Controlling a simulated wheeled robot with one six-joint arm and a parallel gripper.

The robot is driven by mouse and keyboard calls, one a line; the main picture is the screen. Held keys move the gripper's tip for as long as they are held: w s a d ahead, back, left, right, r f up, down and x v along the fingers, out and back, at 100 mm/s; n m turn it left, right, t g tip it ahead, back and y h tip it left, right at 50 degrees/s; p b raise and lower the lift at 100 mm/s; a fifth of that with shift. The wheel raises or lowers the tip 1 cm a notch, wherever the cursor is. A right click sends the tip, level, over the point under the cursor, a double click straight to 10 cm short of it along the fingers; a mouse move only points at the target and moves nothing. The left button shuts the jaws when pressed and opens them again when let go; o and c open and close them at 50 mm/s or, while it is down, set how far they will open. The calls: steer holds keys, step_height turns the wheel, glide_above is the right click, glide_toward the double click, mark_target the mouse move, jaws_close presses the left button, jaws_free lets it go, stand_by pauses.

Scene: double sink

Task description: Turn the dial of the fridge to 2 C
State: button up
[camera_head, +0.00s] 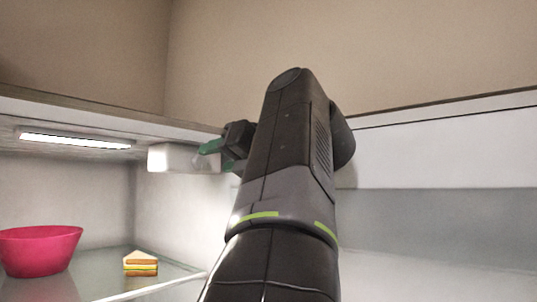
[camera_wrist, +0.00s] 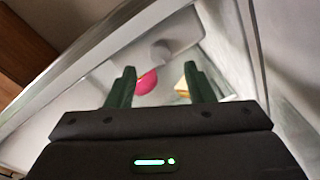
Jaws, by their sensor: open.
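The fridge (camera_head: 158,215) is open, with its lit interior at the left of the head view. A white housing (camera_head: 180,158) sits on its inner wall near the top. In the wrist view, a pale grey round knob, which looks like the dial (camera_wrist: 163,48), lies beyond my fingertips and between them. Its numbers and setting are too small to read. My gripper (camera_head: 217,157) is beside the housing, partly hidden behind my arm. In the wrist view my gripper (camera_wrist: 160,70) has its two green fingers apart with nothing between them; I cannot tell whether they touch the dial.
A pink bowl (camera_head: 40,250) and a sandwich wedge (camera_head: 141,264) stand on a glass shelf (camera_head: 100,287) below. A light strip (camera_head: 75,140) is on the fridge ceiling. The fridge's front edge (camera_wrist: 100,52) runs diagonally close to my gripper in the wrist view.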

steer(key=b+v, duration=0.1)
steer(key=v, duration=0.8)
stand_by(0.4)
stand_by(0.7)
steer(key=p+x, duration=0.1)
steer(key=x, duration=0.7)
stand_by(0.6)
steer(key=shift+a, duration=0.1)
stand_by(0.4)
